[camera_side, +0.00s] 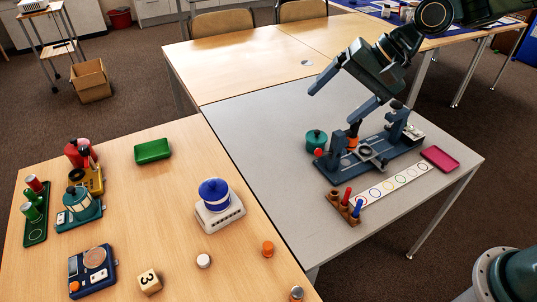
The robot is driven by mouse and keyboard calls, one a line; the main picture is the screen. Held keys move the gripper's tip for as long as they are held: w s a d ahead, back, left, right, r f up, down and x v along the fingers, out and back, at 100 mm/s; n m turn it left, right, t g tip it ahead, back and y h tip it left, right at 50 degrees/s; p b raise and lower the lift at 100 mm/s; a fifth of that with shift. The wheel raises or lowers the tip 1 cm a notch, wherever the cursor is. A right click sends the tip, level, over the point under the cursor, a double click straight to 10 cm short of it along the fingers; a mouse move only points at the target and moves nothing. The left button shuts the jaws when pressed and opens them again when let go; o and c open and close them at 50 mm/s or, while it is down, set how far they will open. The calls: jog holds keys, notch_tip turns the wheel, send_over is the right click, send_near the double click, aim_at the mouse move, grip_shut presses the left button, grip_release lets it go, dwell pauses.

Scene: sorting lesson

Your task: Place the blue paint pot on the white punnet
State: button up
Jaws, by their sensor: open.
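The blue paint pot (214,189), with a white band around it, stands upright on the white punnet (222,219) on the wooden table at the left. The punnet is white with dark marks along its side. The pot hides much of its inside, so I cannot tell how deep the pot sits. My gripper (335,105) is open and empty, over the grey table to the right. It is well apart from the pot and the punnet, its fingers pointing down and left.
Below my gripper are a dark blue fixture (369,160), a teal pot (316,139), a strip with circles (393,186) and a pink tray (440,159). On the wooden table are a green tray (152,151), a numbered cube (149,282) and an orange cap (268,249).

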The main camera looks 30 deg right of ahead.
jog(key=s+d+r+n+h, duration=0.1)
jog(key=s+d, duration=0.3)
jog(key=s, duration=0.4)
jog(key=s+d+r+n+h, duration=0.2)
jog(key=s+d+n, duration=0.1)
jog(key=s, duration=0.5)
jog(key=s+d+r+n+t+h, duration=0.1)
jog(key=s+d+n+h, duration=0.1)
jog(key=s+d, duration=0.4)
jog(key=shift+s+r+n+h, duration=0.15)
jog(key=shift+s+n+h, duration=0.2)
jog(key=shift+s, duration=0.6)
